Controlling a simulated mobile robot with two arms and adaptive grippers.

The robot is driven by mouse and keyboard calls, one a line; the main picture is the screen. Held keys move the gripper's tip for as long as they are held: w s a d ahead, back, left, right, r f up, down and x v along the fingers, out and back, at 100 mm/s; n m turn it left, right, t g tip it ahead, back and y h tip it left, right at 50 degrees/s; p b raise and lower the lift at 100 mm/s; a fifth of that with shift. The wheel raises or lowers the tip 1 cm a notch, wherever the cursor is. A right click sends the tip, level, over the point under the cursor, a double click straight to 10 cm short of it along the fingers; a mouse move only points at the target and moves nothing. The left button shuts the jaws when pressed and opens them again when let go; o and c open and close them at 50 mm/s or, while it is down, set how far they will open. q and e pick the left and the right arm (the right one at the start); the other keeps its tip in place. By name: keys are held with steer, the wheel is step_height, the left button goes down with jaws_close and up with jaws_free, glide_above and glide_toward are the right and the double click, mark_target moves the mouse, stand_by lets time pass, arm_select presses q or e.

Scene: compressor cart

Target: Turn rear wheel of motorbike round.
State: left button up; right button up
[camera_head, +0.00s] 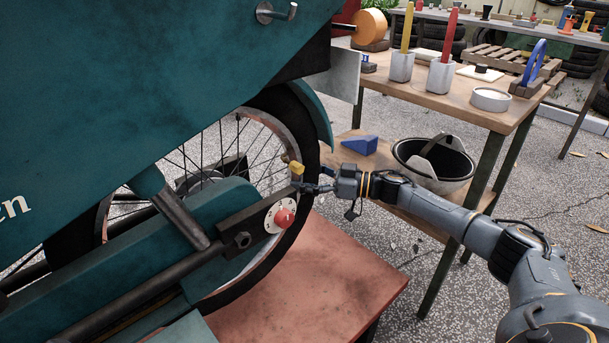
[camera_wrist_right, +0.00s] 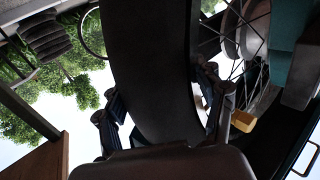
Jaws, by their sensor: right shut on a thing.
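The motorbike's rear wheel (camera_head: 309,150) has a black tyre, a pale rim and thin spokes. It stands upright above a reddish platform, partly hidden by the teal bodywork (camera_head: 150,80) and the teal swingarm (camera_head: 215,207). My right gripper (camera_head: 304,187) is at the wheel's right edge, reaching in from the right. In the right wrist view, the tyre (camera_wrist_right: 150,60) passes between the fingers of my right gripper (camera_wrist_right: 163,100), one on each side, and they are shut on it. The exact contact is partly hidden. My left gripper is out of view.
A red knob on a white dial (camera_head: 283,217) and a yellow piece (camera_head: 296,168) sit close to my right gripper. The reddish platform (camera_head: 340,275) is bare.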

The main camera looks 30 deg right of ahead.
mark_target(305, 165)
steer(key=shift+w+d+r+n+h+p, duration=0.1)
steer(key=shift+r+n+h+p, duration=0.1)
steer(key=shift+r+p, duration=0.6)
steer(key=shift+w+d+r+n+h+p, duration=0.1)
steer(key=shift+r+n+p, duration=0.1)
steer(key=shift+r+p, duration=0.55)
steer(key=shift+f, duration=0.1)
steer(key=o, duration=1.3)
steer(key=shift+o, duration=1.4)
steer(key=shift+w+a+f, duration=0.1)
steer(key=shift+w+f, duration=0.05)
steer(key=shift+s+d+f, duration=0.1)
steer(key=shift+s+d, duration=0.15)
steer(key=shift+s, duration=0.05)
steer(key=v, duration=1.1)
steer(key=shift+r, duration=0.2)
